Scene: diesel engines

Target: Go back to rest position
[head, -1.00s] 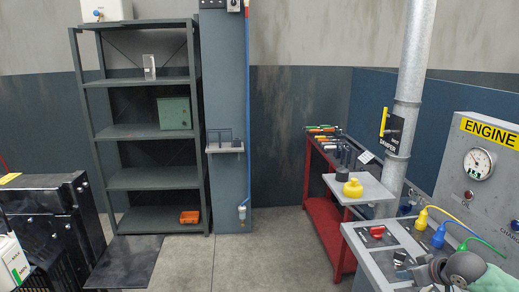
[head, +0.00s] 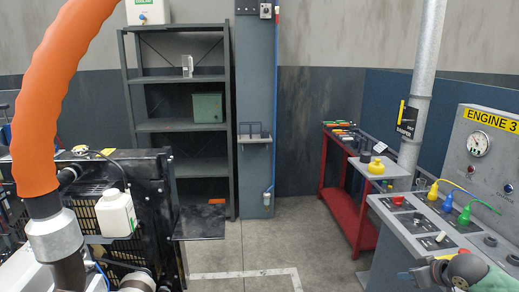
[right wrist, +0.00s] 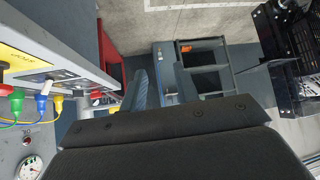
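My right gripper (head: 418,276) is at the lower right of the head view, in front of the grey control console (head: 425,222). My left gripper is not in view.
The ENGINE 3 panel (head: 488,150) rises at the right, with yellow, blue and green plugs on the console. A red tool bench (head: 350,215) stands behind. A black engine unit (head: 150,200) and an orange hose (head: 62,90) fill the left. Floor (head: 285,235) between is clear.

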